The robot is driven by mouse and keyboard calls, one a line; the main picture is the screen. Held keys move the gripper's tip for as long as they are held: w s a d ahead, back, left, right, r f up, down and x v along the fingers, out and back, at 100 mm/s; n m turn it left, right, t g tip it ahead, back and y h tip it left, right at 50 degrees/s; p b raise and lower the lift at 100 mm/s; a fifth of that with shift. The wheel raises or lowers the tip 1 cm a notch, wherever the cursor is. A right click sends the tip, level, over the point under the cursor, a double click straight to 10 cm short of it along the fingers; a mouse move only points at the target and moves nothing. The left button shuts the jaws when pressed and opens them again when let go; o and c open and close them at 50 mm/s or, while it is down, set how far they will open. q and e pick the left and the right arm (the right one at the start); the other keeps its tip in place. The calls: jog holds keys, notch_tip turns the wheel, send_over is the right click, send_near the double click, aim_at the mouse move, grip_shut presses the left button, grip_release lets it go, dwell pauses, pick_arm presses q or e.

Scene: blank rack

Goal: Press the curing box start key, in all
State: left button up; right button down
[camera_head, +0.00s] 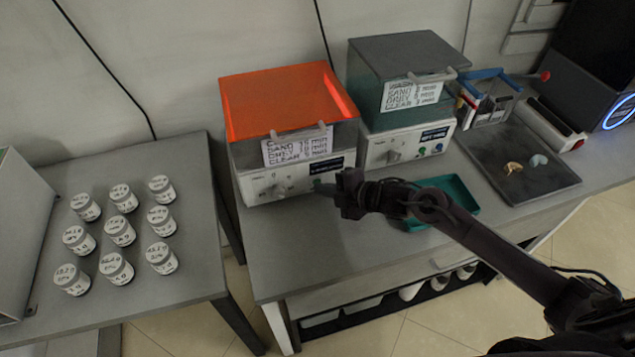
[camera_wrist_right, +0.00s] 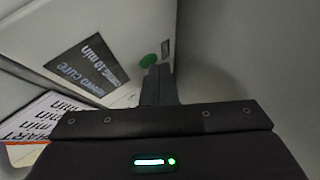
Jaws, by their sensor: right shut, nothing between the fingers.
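The curing box (camera_head: 290,110) has an orange see-through cover, a grey front and a pale control panel with a knob, and stands on the grey bench. In the right wrist view, its dark plate (camera_wrist_right: 85,70) reads "cure" and "10 min". The round green start key (camera_wrist_right: 150,61) shows just beyond my fingertips. My right gripper (camera_head: 326,189) is shut and empty at the right end of the panel. Its fingers also show in the right wrist view (camera_wrist_right: 158,84), pointing at the key and partly covering its lower edge. I cannot tell whether they touch. My left gripper is not in view.
A second box (camera_head: 405,80) with a grey lid and teal front stands close on the right. A teal tray (camera_head: 460,190) lies behind my right arm. A dark mat (camera_head: 515,185) holds two small pieces. Several labelled jars (camera_head: 120,231) stand on the left table.

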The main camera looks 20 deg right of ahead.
jog(key=shift+s+p, duration=0.35)
jog(key=shift+s, duration=0.35)
jog(key=shift+s+d+r+p, duration=0.1)
jog(key=shift+s+p, duration=1.2)
jog(key=shift+s, duration=1.2)
